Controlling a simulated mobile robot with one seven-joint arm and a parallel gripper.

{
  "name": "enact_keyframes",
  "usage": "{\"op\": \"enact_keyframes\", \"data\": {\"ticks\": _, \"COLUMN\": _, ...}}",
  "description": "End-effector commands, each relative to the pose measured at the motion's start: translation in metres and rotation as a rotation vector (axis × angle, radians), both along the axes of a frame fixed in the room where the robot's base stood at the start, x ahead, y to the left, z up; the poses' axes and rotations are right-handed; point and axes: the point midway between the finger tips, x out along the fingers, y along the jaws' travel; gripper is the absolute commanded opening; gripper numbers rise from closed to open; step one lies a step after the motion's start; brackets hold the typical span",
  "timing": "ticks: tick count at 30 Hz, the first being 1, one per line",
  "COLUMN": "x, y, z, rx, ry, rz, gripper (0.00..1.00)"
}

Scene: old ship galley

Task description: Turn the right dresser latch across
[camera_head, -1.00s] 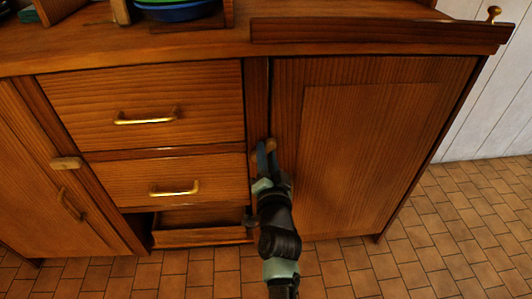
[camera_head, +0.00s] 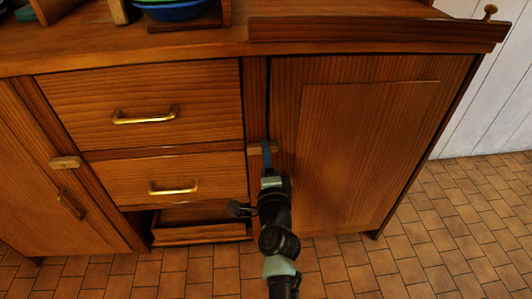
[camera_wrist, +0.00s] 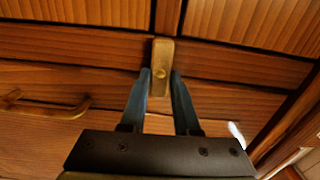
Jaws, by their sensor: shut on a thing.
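The right dresser latch (camera_head: 255,150) is a small wooden turn-block on the post left of the right door (camera_head: 365,140). In the head view it lies about level, its right end reaching to the door's edge. In the wrist view the latch (camera_wrist: 162,60) stands between my two blue-grey fingers, with a round brass pin at its middle. My gripper (camera_head: 268,152) is shut on the latch from below and in front in the head view; its fingers hide part of the latch's right half. The right door looks closed.
Two drawers with brass handles (camera_head: 145,117) (camera_head: 173,188) are left of the post, above an open low shelf (camera_head: 200,232). The left latch (camera_head: 65,162) lies level beside the left door (camera_head: 45,190). The worktop (camera_head: 190,45) overhangs above. Tiled floor (camera_head: 470,220) is clear at right.

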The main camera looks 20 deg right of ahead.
Motion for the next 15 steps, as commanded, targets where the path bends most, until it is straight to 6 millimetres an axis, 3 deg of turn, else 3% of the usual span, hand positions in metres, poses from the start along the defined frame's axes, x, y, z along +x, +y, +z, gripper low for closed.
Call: {"op": "enact_keyframes", "data": {"ticks": 15, "x": -0.0004, "y": 0.0006, "z": -0.0022, "rx": 0.049, "ry": -0.011, "rz": 0.001, "gripper": 0.0}}
